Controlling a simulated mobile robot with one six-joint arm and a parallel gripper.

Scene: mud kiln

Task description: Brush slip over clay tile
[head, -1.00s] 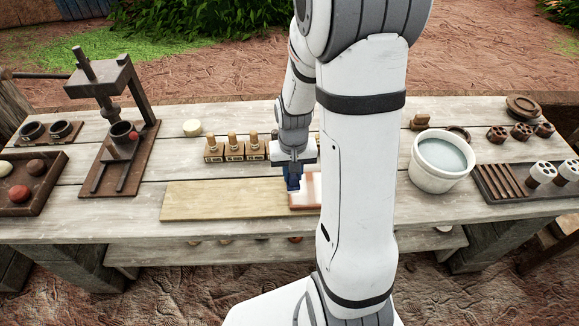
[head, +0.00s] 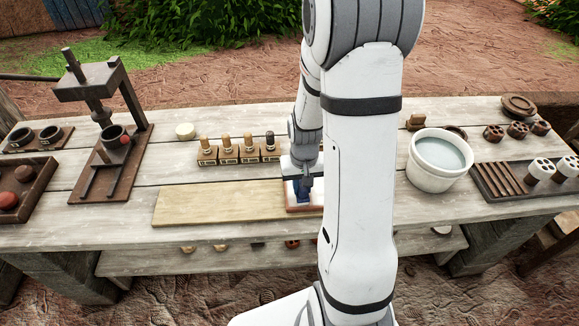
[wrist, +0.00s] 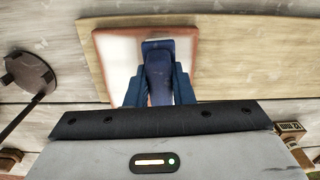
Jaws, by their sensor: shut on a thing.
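The clay tile (head: 291,208) lies on the right end of a pale wooden board (head: 215,203), partly hidden by my arm in the head view. In the wrist view the tile (wrist: 107,75) shows a terracotta rim around a white, slip-like coated face. My gripper (head: 304,192) is over the tile, its dark blue fingers (wrist: 158,90) shut on a blue tool that looks like a brush (wrist: 157,72). The tool's end lies over the white face; whether it touches cannot be told. The tile's near side is hidden by my gripper in the wrist view.
Several small wooden blocks with upright pieces (head: 227,152) stand behind the board. A white bucket of greyish liquid (head: 440,160) stands right of my arm. A press (head: 105,130) stands at left. Bare tabletop lies left of the board.

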